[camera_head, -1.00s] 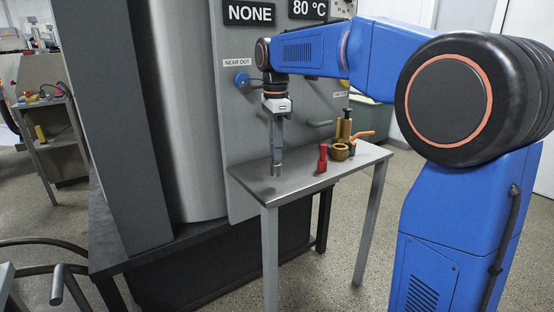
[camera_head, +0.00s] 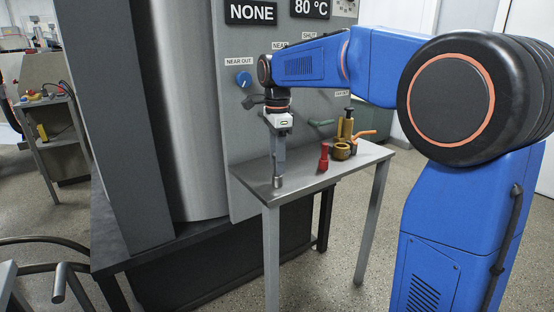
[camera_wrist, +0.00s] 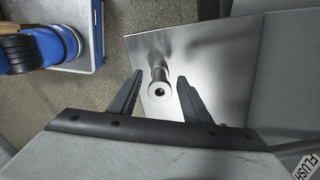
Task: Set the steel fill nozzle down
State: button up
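The steel fill nozzle (camera_head: 277,182) is a short grey cylinder at the near left corner of the small steel table (camera_head: 310,186). It looks upright, and I cannot tell for sure that its foot touches the tabletop. The wrist view shows its round end with a dark hole (camera_wrist: 158,90). My gripper (camera_head: 278,170) points down over it. In the wrist view my gripper's fingers (camera_wrist: 160,80) stand apart on either side of the nozzle, with strips of tabletop showing between it and each finger.
A red item (camera_head: 323,158) and a brass-coloured cup (camera_head: 341,151) stand further right on the table. A dark-topped brass tool (camera_head: 347,125) stands behind them. The grey panel with a blue knob (camera_head: 243,79) rises behind the table. The tabletop's front middle is clear.

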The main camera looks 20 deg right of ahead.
jog(key=shift+r, duration=0.15)
notch_tip(320, 180, up, 12)
dwell(0.5)
jog(key=shift+s, duration=0.1)
jog(key=s+d+f+n+t, duration=0.15)
jog(key=s+f+n, duration=0.25)
jog(key=s, duration=0.4)
jog(key=s+d+f+n+t, duration=0.1)
jog(key=s+d+f+n, duration=0.3)
jog(key=s, duration=0.5)
jog(key=s+d+f+n+t, duration=0.2)
jog(key=s+f+n, duration=0.8)
jog(key=s+f, duration=0.6)
jog(key=shift+f, duration=0.7)
